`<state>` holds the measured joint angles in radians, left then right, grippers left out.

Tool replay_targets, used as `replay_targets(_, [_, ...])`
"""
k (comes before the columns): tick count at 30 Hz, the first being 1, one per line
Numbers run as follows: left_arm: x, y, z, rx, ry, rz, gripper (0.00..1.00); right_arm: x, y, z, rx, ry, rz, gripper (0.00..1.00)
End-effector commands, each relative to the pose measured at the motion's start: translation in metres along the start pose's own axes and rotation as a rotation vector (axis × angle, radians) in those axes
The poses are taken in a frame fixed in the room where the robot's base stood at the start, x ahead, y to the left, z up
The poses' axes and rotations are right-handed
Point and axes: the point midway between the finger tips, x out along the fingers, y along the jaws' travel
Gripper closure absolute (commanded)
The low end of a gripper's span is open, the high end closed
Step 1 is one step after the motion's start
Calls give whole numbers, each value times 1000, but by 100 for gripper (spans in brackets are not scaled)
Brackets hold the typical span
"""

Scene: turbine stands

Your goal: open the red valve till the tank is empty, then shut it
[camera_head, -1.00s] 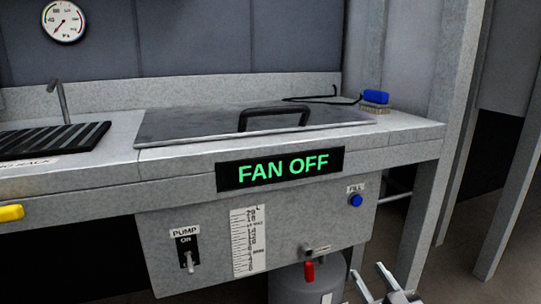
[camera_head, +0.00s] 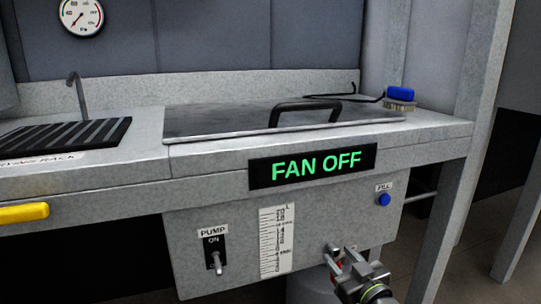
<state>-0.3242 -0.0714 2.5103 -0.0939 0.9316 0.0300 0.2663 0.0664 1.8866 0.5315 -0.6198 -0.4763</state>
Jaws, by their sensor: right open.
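The red valve (camera_head: 338,266) is under the front panel, right of the level scale, and is mostly hidden by my gripper. My right gripper (camera_head: 342,257) is open, with its fingertips at the valve; I cannot tell whether they touch it. A grey tank (camera_head: 303,290) shows only in part below the panel, behind my gripper. The white level scale (camera_head: 276,240) is on the panel; its reading is too small to tell. My left gripper is not in view.
A pump switch (camera_head: 215,250) and a blue fill button (camera_head: 384,199) are on the panel. A "FAN OFF" display (camera_head: 313,166) is above. A lidded basin (camera_head: 220,121), drain rack (camera_head: 65,139), yellow handle (camera_head: 24,212) and blue brush (camera_head: 400,95) are around. A post stands at right.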

Motion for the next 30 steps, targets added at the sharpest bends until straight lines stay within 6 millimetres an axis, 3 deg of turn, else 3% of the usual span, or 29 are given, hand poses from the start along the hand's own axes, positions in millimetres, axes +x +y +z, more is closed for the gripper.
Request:
replay_targets(6, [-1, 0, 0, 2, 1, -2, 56, 12, 0, 0, 0, 0, -1, 56])
replay_targets(24, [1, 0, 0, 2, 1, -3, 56, 13, 0, 0, 0, 0, -1, 56])
replay_targets(30, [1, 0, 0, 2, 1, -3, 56, 13, 0, 0, 0, 0, 0, 81])
